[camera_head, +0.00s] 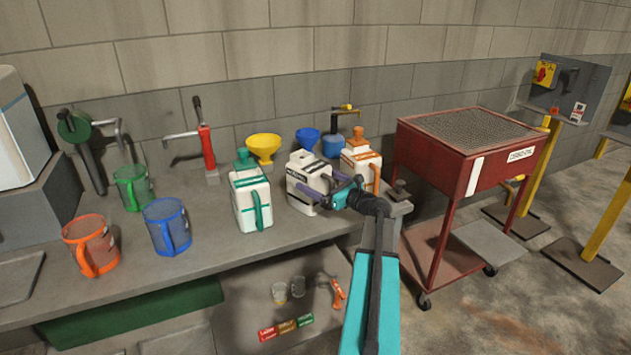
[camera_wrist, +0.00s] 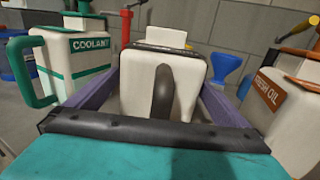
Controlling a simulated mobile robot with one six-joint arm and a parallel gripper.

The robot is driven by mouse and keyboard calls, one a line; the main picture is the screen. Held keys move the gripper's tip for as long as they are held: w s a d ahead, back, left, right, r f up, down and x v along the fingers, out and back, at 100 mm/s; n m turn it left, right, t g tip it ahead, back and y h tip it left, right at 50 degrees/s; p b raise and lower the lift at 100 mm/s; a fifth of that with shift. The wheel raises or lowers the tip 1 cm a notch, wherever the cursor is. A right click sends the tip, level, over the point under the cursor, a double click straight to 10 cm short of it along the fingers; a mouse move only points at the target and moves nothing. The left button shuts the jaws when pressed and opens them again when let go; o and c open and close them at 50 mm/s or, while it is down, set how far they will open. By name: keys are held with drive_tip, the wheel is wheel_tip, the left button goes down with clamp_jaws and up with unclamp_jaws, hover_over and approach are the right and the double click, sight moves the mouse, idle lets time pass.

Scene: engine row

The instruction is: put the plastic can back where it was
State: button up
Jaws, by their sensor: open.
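A white plastic can (camera_head: 301,172) with a dark label and a black handle stands upright on the bench. It also shows in the wrist view (camera_wrist: 137,92), its dark handle facing the camera. My gripper (camera_head: 318,183) is open, with its purple fingers on either side of this can. In the wrist view there seems to be a gap between the can and each finger; I cannot tell if either touches. A green-trimmed coolant can (camera_head: 250,198) stands to the left. An orange-trimmed fresh oil can (camera_head: 361,163) stands to the right.
On the grey bench (camera_head: 200,255) are an orange jug (camera_head: 90,243), a blue jug (camera_head: 167,226) and a green jug (camera_head: 133,187). A yellow funnel (camera_head: 262,147) and a blue funnel (camera_head: 307,138) are behind the cans. A red cart (camera_head: 470,150) stands right of the bench.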

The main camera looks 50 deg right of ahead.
drive_tip(key=s+b, duration=0.1)
drive_tip(key=s, duration=0.9)
drive_tip(key=shift+s+b, duration=0.25)
drive_tip(key=shift+b, duration=0.1)
idle(0.4)
drive_tip(key=shift+s, duration=0.1)
